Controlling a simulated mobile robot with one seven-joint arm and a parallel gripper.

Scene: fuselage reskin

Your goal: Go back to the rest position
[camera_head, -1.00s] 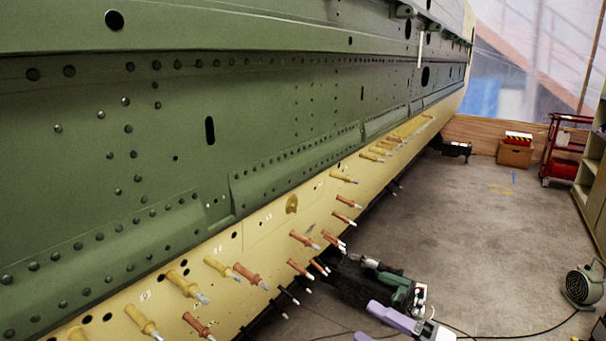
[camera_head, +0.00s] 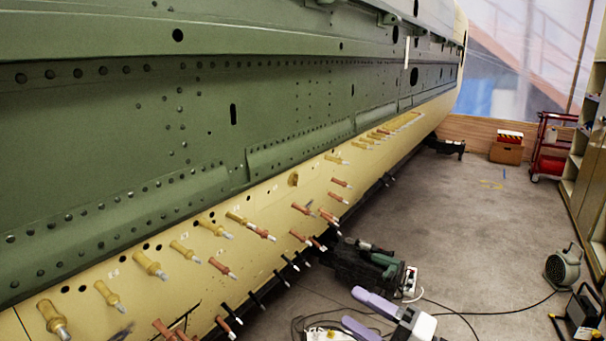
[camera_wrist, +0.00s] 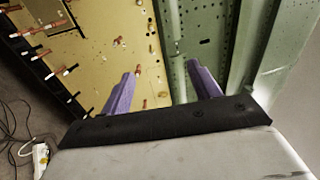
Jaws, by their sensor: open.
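My gripper (camera_head: 351,307) shows at the bottom of the head view, with two purple fingers on a white and grey wrist. In the wrist view my gripper (camera_wrist: 160,70) has its fingers well apart, with nothing visible between them. The fuselage's green skin (camera_head: 110,115) fills the left of the head view. Its yellow lower panel (camera_head: 318,200) carries several tan and reddish-brown pins. In the wrist view the yellow panel (camera_wrist: 95,55) and green skin (camera_wrist: 205,20) lie beyond the fingers. I cannot tell the exact gap to them.
A dark machine with a green drill-like tool (camera_head: 385,263) stands on the floor beyond the gripper. A fan (camera_head: 562,268), a black item with a handle (camera_head: 583,312), cables and a red cart (camera_head: 550,150) are at the right. The middle-right floor (camera_head: 470,220) is clear.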

